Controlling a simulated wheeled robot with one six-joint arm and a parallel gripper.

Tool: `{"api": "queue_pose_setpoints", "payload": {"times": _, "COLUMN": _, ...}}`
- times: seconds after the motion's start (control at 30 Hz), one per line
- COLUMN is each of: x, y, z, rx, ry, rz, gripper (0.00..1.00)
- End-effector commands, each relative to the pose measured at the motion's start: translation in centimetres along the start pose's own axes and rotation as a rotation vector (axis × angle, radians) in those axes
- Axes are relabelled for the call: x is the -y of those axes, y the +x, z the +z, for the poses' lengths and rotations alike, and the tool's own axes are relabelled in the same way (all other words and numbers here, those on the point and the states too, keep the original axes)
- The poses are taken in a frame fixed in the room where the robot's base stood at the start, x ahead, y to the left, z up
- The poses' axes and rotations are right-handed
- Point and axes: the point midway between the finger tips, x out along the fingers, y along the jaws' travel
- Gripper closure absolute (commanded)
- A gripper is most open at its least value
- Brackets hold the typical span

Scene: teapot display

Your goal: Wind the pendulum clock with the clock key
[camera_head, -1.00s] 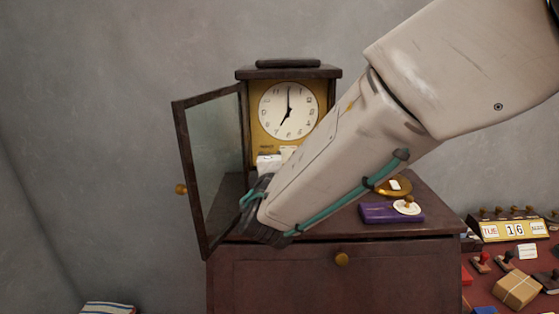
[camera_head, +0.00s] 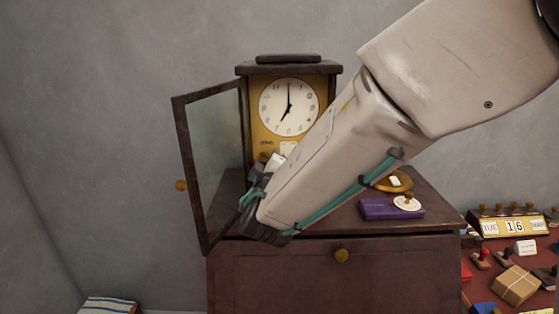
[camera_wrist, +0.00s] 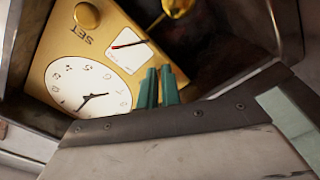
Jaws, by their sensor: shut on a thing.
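The pendulum clock (camera_head: 252,125) stands on the cabinet with its glass door (camera_head: 215,150) swung open to the left. Its white dial (camera_head: 289,106) reads about seven o'clock. In the wrist view the dial (camera_wrist: 90,85) appears turned over, near a brass knob (camera_wrist: 88,15) marked SET and a small white gauge (camera_wrist: 130,43) with a red pointer. My gripper (camera_wrist: 160,86) is at the lower clock front, its green fingertips close together beside the gauge. It is shut on the clock key, which the fingers hide. A brass piece (camera_wrist: 178,8), perhaps the pendulum, hangs beyond.
A side table holds a calendar block (camera_head: 513,226), a wrapped parcel (camera_head: 515,285) and stamps. The open door stands close left of my gripper.

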Motion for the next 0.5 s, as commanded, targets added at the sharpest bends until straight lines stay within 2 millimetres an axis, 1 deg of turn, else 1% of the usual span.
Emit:
{"api": "queue_pose_setpoints", "payload": {"times": 0.03, "x": -0.34, "y": 0.07, "z": -0.29, "rx": -0.005, "ry": 0.007, "rz": 0.008, "gripper": 1.00}}
{"api": "queue_pose_setpoints", "payload": {"times": 0.37, "x": -0.44, "y": 0.10, "z": -0.37, "rx": -0.006, "ry": 0.010, "rz": 0.010, "gripper": 1.00}}
{"api": "queue_pose_setpoints", "payload": {"times": 0.4, "x": -0.45, "y": 0.10, "z": -0.37, "rx": -0.006, "ry": 0.010, "rz": 0.011, "gripper": 0.89}}
{"api": "queue_pose_setpoints", "payload": {"times": 0.47, "x": -0.42, "y": 0.10, "z": -0.35, "rx": -0.006, "ry": 0.009, "rz": 0.010, "gripper": 0.73}}
{"api": "queue_pose_setpoints", "payload": {"times": 0.5, "x": -0.39, "y": 0.09, "z": -0.31, "rx": -0.005, "ry": 0.009, "rz": 0.009, "gripper": 0.73}}
